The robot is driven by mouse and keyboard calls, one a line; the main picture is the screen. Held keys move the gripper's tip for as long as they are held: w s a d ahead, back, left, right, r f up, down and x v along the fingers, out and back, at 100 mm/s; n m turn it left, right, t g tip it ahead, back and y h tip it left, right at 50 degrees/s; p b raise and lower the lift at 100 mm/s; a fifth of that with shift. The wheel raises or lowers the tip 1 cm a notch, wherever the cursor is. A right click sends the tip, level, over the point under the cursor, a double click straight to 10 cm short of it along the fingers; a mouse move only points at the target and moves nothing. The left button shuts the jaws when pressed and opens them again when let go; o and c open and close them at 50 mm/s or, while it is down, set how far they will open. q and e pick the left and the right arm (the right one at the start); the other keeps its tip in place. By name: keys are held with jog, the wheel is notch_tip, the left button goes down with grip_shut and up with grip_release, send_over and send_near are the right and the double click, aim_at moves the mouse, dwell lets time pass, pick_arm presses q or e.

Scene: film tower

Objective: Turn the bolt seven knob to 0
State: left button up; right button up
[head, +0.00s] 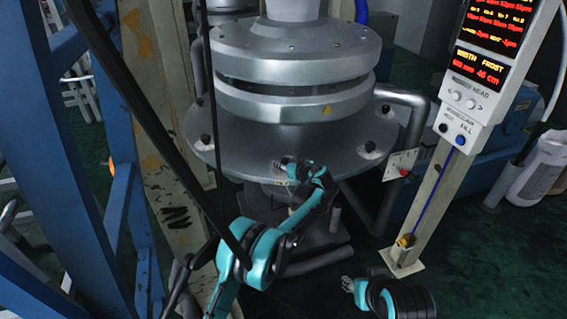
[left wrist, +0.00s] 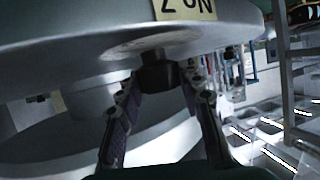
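In the left wrist view a short dark knob (left wrist: 157,74) hangs under the rim of a grey metal flange (left wrist: 70,45). A pale label (left wrist: 185,9) on the rim above it is cut off and seems upside down. My left gripper (left wrist: 160,85) has one finger on each side of the knob, tips close to it; I cannot tell whether they touch. In the head view my left gripper (head: 284,166) is at the front edge of the round flange (head: 240,152), and the knob there is hidden. My right gripper (head: 350,288) is low at the right, away from the flange; its opening is unclear.
Other dark bolt knobs (head: 205,139) stand around the flange. Blue and beige beams (head: 165,160) stand at left. Dark green floor (head: 450,240) is open at right.

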pick_arm(q)
jog(key=shift+m+h, duration=0.4)
jog(key=m+t+h, duration=0.1)
jog(key=m+h, duration=0.2)
jog(key=h, duration=0.1)
jog(key=shift+a+m+t, duration=0.15)
jog(key=shift+m+t, duration=0.25)
jog(key=m+h, duration=0.5)
jog(key=h, duration=0.1)
jog(key=shift+g, duration=0.3)
jog(key=m+g+h, duration=0.1)
jog(key=m+h, duration=0.1)
jog(key=m+g+h, duration=0.1)
jog(key=m+h, duration=0.1)
jog(key=shift+m+g+h+p, duration=0.3)
jog(key=shift+h+p, duration=0.1)
jog(key=shift+m+g+h+p, duration=0.3)
jog(key=shift+m+g+h, duration=0.9)
jog(key=shift+m+g, duration=0.5)
jog(key=shift+f, duration=0.1)
jog(key=o, duration=1.2)
